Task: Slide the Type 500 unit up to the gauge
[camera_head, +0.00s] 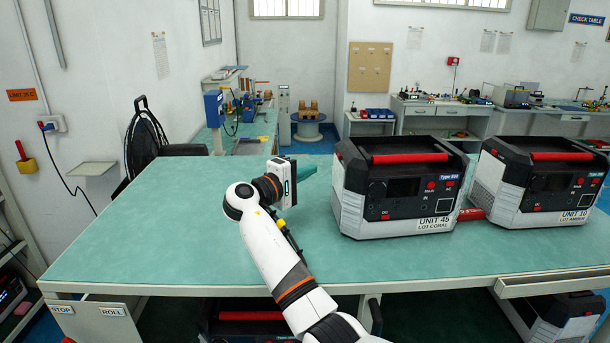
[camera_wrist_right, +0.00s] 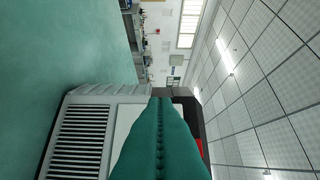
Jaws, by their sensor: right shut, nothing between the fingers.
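A black and white unit (camera_head: 400,187) marked UNIT 45, LOT CORAL stands upright on the green table, with a red top handle. Its small type label looks like Type 500 but is hard to read. Its vented white side (camera_wrist_right: 80,140) shows in the right wrist view. My right gripper (camera_head: 309,170) is shut and empty just left of this unit, green fingers pointing at it. Those fingers (camera_wrist_right: 160,135) overlap the unit in the wrist view; contact is unclear. A red piece (camera_head: 471,214) lies partly hidden between the units; I cannot tell whether it is the gauge.
A second similar unit (camera_head: 535,181), marked UNIT 10, stands to the right. The green table (camera_head: 150,230) is clear on the left. A drawer labelled STOP and ROLL (camera_head: 88,312) is at the table's front left. More units sit below the table.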

